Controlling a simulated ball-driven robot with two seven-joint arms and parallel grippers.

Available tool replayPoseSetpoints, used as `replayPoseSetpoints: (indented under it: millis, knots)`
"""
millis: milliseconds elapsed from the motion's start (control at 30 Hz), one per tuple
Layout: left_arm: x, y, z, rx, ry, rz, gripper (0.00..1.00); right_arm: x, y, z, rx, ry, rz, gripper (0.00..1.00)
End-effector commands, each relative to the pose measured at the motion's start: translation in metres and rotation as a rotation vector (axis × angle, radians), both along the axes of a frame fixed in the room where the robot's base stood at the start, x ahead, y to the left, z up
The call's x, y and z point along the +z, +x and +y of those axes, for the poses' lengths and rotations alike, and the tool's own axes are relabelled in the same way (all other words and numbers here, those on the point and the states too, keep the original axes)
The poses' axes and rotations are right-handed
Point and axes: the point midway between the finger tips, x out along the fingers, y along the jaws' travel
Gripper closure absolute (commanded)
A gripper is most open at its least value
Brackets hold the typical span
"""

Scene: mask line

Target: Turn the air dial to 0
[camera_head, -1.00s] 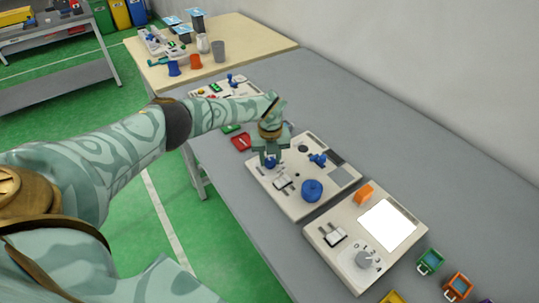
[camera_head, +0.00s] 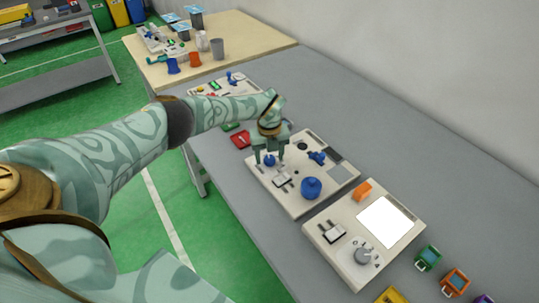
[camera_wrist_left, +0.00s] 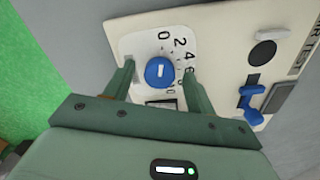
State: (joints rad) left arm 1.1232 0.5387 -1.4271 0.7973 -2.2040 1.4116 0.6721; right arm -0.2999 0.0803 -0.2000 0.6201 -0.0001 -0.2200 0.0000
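The air dial is a round blue knob with a white mark on the light board (camera_head: 290,205); it shows in the wrist view (camera_wrist_left: 160,73) and, small, in the head view (camera_head: 269,161). Printed numbers curve around it, with 0 at the top of the wrist view and 2 and 4 to its right. The white mark runs roughly up and down in that view; which end is the pointer I cannot tell. My left gripper (camera_head: 269,159) is open over the dial, one finger on each side with visible gaps. It also shows in the wrist view (camera_wrist_left: 158,67). My right gripper is out of view.
The same board carries a larger blue knob (camera_head: 311,188), a blue valve handle (camera_head: 317,157) and a small switch (camera_head: 282,180). A second panel (camera_head: 322,242) with a white screen stands nearer.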

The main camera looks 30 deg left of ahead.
Motion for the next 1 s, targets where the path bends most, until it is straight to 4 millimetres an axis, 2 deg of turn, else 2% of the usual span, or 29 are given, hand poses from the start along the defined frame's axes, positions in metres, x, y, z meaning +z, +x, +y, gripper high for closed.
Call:
replayPoseSetpoints:
  millis: [167,267,367,500,700,900,1000]
  knots:
    - [0.002,0.000,-0.001,-0.002,-0.001,0.001,0.44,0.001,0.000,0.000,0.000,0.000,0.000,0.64]
    - [0.014,0.000,0.000,-0.003,-0.001,-0.001,0.44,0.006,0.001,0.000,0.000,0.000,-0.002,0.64]
    - [0.035,0.000,0.000,-0.003,0.000,-0.003,0.44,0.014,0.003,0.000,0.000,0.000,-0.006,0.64]
    - [0.074,0.001,0.000,-0.003,0.000,-0.004,0.44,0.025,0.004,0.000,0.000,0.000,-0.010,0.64]
    - [0.124,0.001,0.001,-0.001,0.000,-0.003,0.44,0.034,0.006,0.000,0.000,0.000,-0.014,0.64]
    - [0.155,0.000,0.000,0.000,0.000,-0.001,0.44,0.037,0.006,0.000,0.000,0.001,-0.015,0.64]
    - [0.161,0.000,0.000,0.000,0.000,0.000,0.44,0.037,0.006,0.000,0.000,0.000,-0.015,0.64]
